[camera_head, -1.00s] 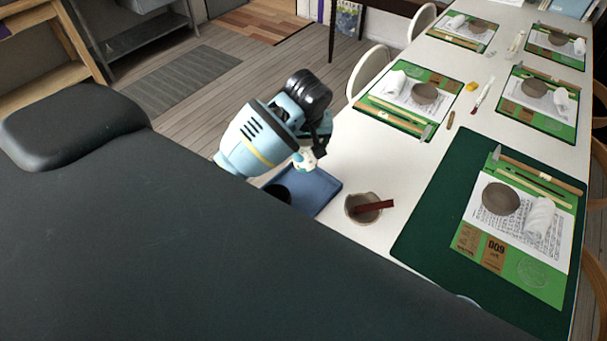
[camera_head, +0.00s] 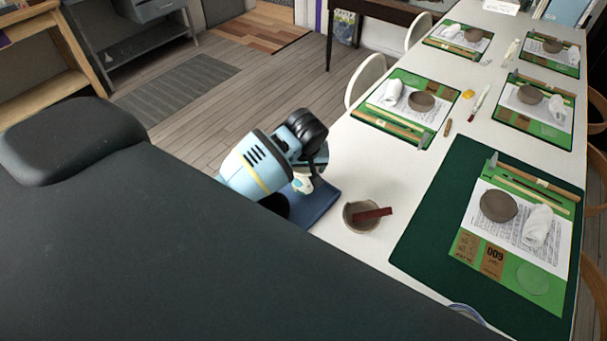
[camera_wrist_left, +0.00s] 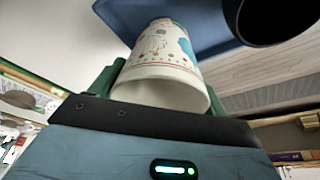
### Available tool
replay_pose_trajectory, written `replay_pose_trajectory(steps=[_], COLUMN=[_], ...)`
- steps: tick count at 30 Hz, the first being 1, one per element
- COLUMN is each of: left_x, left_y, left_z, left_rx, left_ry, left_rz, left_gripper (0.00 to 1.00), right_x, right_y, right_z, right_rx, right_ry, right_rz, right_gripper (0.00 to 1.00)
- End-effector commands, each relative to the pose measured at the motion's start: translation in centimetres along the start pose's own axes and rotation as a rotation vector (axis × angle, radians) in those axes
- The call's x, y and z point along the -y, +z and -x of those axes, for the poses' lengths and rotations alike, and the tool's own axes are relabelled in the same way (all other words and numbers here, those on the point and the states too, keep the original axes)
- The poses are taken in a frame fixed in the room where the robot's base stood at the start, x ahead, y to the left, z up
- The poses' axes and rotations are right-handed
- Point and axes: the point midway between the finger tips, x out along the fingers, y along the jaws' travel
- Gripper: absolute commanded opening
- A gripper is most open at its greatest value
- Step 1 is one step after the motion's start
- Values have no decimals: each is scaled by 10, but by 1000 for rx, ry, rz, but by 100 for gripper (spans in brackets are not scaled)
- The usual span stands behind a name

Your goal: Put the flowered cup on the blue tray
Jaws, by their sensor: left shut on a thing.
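The flowered cup (camera_head: 302,185) is white with small coloured prints. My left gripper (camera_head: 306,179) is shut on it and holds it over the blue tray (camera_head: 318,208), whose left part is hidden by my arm. In the left wrist view the cup (camera_wrist_left: 163,60) lies between the fingers with its open rim towards the camera, and the blue tray (camera_wrist_left: 125,18) shows behind it. I cannot tell whether the cup touches the tray. My right gripper is not in view.
A dark round object (camera_head: 275,203) is at the tray's left, partly hidden. A clay bowl (camera_head: 350,217) with a dark red bar stands just right of the tray. A green mat (camera_head: 425,240) with tools and paper lies farther right. White table (camera_head: 370,165) is bare behind the bowl.

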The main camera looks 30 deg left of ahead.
Motion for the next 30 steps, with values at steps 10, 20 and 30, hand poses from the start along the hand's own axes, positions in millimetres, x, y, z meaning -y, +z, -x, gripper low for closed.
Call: replay_pose_trajectory(steps=[10,20,30], left_x=[0,1,1], left_y=[9,11,11], left_z=[-29,-32,-32], left_rx=[0,2,2], left_ry=[-1,-2,-2], left_rz=[0,0,0], left_gripper=[47,78,97], right_x=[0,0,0], right_y=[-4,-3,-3], right_z=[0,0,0], right_rx=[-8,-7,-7], right_ry=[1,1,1], right_rz=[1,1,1], right_gripper=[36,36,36])
